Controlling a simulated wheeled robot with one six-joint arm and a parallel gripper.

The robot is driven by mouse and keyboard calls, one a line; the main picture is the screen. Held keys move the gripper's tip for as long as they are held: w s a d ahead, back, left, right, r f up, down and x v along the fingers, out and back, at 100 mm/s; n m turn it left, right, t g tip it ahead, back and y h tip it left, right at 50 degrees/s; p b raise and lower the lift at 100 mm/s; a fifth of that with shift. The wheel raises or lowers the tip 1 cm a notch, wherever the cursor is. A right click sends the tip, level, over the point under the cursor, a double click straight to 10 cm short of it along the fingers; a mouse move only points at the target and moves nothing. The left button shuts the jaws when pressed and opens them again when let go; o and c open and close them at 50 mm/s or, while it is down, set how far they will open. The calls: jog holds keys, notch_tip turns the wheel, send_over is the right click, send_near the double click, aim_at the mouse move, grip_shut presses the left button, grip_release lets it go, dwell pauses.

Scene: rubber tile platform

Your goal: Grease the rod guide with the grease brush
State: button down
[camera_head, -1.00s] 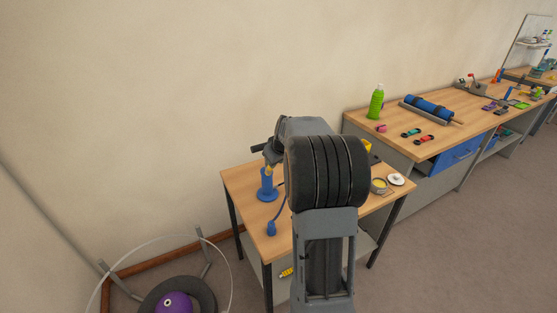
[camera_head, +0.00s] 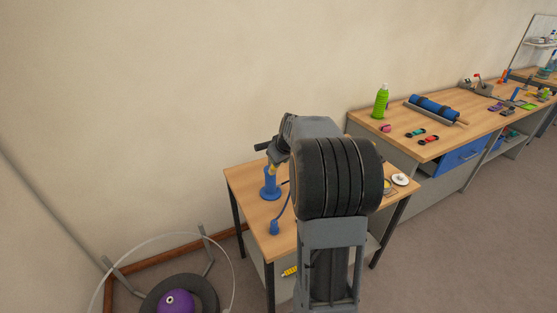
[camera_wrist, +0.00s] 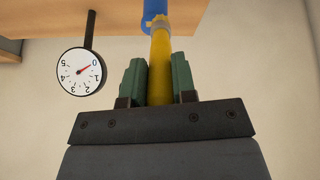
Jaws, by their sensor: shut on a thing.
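My gripper (camera_wrist: 160,82) is shut on the yellow handle (camera_wrist: 161,68) of what looks like the grease brush, between two green jaw pads. In the wrist view the handle's far end meets or overlaps a blue part (camera_wrist: 155,10); I cannot tell if they touch. In the head view an upright blue cylinder on a wide foot (camera_head: 270,184), likely the rod guide, stands on the small wooden table (camera_head: 248,190). My gripper (camera_head: 275,166) is just above its top, with a bit of yellow showing there. The brush's bristles are not distinguishable.
A dial gauge (camera_wrist: 80,72) on a dark stem is beside my gripper in the wrist view. A blue piece with a cord (camera_head: 274,227) lies on the small table, and a white disc (camera_head: 400,180) at its right. A longer bench (camera_head: 440,125) stands behind right, the wall behind.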

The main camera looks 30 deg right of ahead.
jog(key=s+a+r+b, duration=0.1)
jog(key=s+r+b, duration=0.1)
jog(key=s, duration=0.5)
jog(key=shift+s+r, duration=0.15)
jog(key=shift+s, duration=0.05)
dwell(0.7)
jog(key=w+a+f+p, duration=0.1)
jog(key=w+a+f, duration=0.3)
jog(key=a+f, duration=0.25)
jog(key=w+a+f+p, duration=0.1)
jog(key=w+a+f, duration=0.2)
jog(key=a+f, duration=0.4)
jog(key=s+a+f+p, duration=0.1)
jog(key=s+a+f, duration=0.2)
jog(key=f, duration=0.3)
jog(key=s+a+f+m, duration=0.1)
jog(key=s+a+f, duration=0.1)
jog(key=a+f, duration=0.3)
notch_tip(320, 180, down, 2)
jog(key=shift+s+f+h+p, duration=0.15)
jog(key=shift+s+h+p, duration=0.15)
jog(key=shift+s+p, duration=0.1)
jog(key=shift+a, duration=0.15)
